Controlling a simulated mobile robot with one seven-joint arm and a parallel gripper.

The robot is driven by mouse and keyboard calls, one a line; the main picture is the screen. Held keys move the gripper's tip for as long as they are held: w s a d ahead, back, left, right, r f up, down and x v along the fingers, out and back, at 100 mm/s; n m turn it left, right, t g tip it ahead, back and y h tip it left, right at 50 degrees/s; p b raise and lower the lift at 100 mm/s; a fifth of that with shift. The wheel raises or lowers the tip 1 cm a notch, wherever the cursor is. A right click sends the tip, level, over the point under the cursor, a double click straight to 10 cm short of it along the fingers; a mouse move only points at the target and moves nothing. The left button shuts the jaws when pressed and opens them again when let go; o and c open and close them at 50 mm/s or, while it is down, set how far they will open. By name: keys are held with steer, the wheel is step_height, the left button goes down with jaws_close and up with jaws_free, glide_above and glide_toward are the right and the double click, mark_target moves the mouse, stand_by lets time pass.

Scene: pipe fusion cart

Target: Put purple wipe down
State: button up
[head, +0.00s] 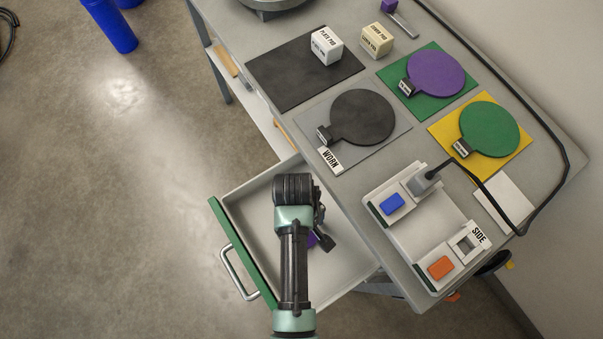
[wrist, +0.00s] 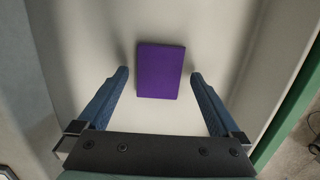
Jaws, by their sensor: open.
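The purple wipe (wrist: 160,72) is a flat purple rectangle lying on the floor of the open drawer (wrist: 95,25). My gripper (wrist: 160,98) is open above it, with one blue finger on each side and clear gaps between fingers and wipe. In the head view my arm hangs over the drawer (head: 245,192), and only a small purple bit of the wipe (head: 312,240) shows beside my arm. My gripper (head: 322,240) is mostly hidden there.
The cart top holds a grey mat with a black paddle (head: 363,117), a purple paddle (head: 436,75) and a green paddle (head: 489,128). A tray with a blue block (head: 392,204) and an orange block (head: 441,267) sits right of the drawer. The drawer walls surround my gripper.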

step_height(320, 180, up, 12)
steer(key=w+f+p, duration=0.1)
steer(key=w+a+r+m+t, duration=0.1)
steer(key=w+r+m+t, duration=0.1)
steer(key=w+r+t, duration=0.95)
steer(key=w+r+m+t, duration=0.1)
steer(key=w+r, duration=0.4)
steer(key=r, duration=0.4)
steer(key=w+r+t, duration=0.2)
steer(key=w+r, duration=0.3)
steer(key=r, duration=0.4)
step_height(320, 180, up, 17)
steer(key=m+t+y, duration=0.1)
steer(key=m+t, duration=0.1)
steer(key=t, duration=0.4)
steer(key=s+r+m+t, duration=0.1)
steer(key=s+r+t, duration=0.3)
steer(key=r, duration=0.6)
steer(key=s+d+r+m+t, duration=0.1)
steer(key=s+r+t, duration=0.3)
steer(key=s+r, duration=0.4)
step_height(320, 180, up, 3)
steer(key=shift+s+d+f, duration=0.2)
steer(key=shift+s, duration=0.15)
